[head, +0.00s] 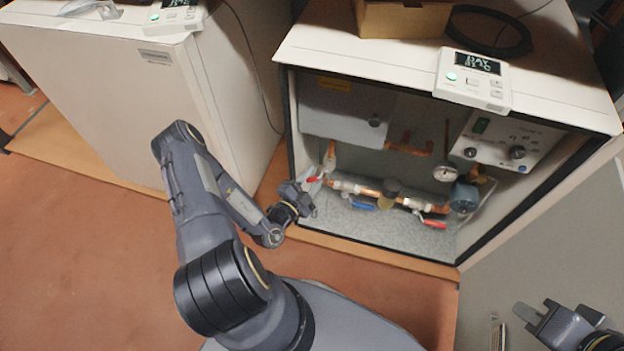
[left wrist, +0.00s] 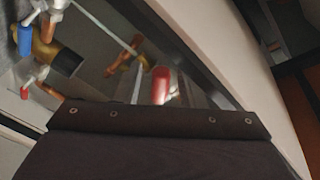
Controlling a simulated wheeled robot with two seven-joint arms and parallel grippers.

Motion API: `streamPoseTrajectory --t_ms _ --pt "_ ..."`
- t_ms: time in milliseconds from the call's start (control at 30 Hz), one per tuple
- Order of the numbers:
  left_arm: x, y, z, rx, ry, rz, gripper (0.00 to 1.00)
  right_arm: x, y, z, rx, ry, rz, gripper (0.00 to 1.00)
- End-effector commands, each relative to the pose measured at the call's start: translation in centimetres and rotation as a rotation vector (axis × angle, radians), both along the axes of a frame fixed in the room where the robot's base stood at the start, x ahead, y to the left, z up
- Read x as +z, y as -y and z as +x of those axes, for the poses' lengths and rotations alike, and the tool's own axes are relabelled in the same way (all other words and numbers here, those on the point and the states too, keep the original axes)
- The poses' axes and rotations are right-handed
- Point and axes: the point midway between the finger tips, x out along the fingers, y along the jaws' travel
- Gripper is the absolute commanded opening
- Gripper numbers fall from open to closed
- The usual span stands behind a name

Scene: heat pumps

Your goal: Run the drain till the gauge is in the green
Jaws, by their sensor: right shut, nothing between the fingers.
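The round white gauge (head: 445,173) sits at the right of the pipework in the open heat pump cabinet; its needle and colour bands are too small to read. A red valve handle (head: 313,179) is at the left end of the pipes, and another red handle (head: 434,224) is low at the right. I cannot tell which one is the drain. My left gripper (head: 309,191) is at the left red handle. In the left wrist view a red handle (left wrist: 161,85) shows between the fingers, which look apart. My right gripper (head: 538,315) is shut and empty, outside the cabinet at lower right.
A blue handle (head: 363,206) hangs from the copper pipe. A control panel (head: 500,140) is inside at upper right. A display unit (head: 473,80), a cardboard box (head: 402,18) and a black cable lie on top. A second closed cabinet (head: 110,95) stands left.

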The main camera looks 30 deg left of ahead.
Motion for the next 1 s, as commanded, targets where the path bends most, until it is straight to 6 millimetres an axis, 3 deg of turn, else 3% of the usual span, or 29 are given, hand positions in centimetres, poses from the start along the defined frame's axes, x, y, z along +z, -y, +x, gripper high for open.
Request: streamPoseTrajectory --t_ms 167,433,767,1000 --pt "0.0 0.0 0.0 0.000 0.000 0.001 0.33 0.0 0.0 0.0 0.000 0.000 0.000 0.00" --pt "0.0 0.0 0.0 0.000 0.000 0.001 0.00 0.0 0.0 0.0 0.000 0.000 0.000 0.00" --pt "0.4 -0.2 -0.1 0.001 -0.008 0.037 0.00 0.8 0.0 0.0 0.000 0.000 0.000 0.00" --pt "1.3 -0.5 -0.2 0.001 -0.043 0.169 0.00 3.1 0.0 0.0 0.000 0.000 0.000 0.00"
